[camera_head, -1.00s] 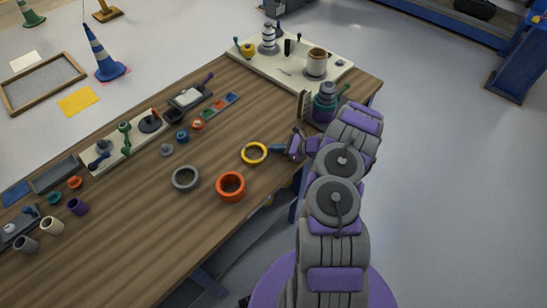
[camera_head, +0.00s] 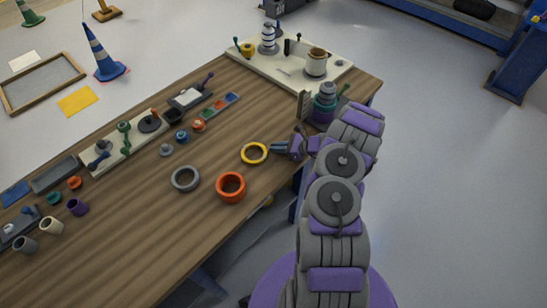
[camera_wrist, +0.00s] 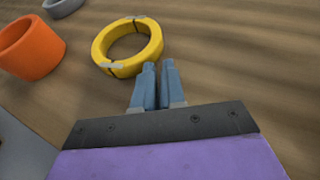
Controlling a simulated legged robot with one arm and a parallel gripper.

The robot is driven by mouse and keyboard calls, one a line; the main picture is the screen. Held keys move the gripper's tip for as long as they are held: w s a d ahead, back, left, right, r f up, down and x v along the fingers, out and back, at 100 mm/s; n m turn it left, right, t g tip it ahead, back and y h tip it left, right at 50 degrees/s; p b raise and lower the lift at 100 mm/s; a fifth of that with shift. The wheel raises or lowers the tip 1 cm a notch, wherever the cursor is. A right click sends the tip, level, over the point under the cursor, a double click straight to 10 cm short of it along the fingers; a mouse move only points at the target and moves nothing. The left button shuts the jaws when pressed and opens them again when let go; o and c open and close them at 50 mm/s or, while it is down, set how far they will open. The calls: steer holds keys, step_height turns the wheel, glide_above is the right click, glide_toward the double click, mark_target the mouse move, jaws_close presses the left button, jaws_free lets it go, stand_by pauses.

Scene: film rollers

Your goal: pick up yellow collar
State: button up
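The yellow collar (camera_head: 254,162) lies flat on the wooden table, near the middle of the head view. In the wrist view the yellow collar (camera_wrist: 152,53) shows as a ring with small grey marks on its rim, just beyond my fingertips. My gripper (camera_head: 272,148) is just to the right of the collar in the head view. In the wrist view my gripper (camera_wrist: 158,66) has two blue fingers with a narrow gap between them and nothing in it. The fingers are outside the ring, not around its wall. I cannot tell whether they touch it.
An orange collar (camera_head: 231,199) and a grey ring (camera_head: 185,189) stand left of the yellow collar. Several small parts and trays line the table's far left side. A pale board (camera_head: 285,71) with fixtures is at the back. Bare wood lies between these groups.

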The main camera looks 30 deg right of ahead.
steer(key=o, duration=0.7)
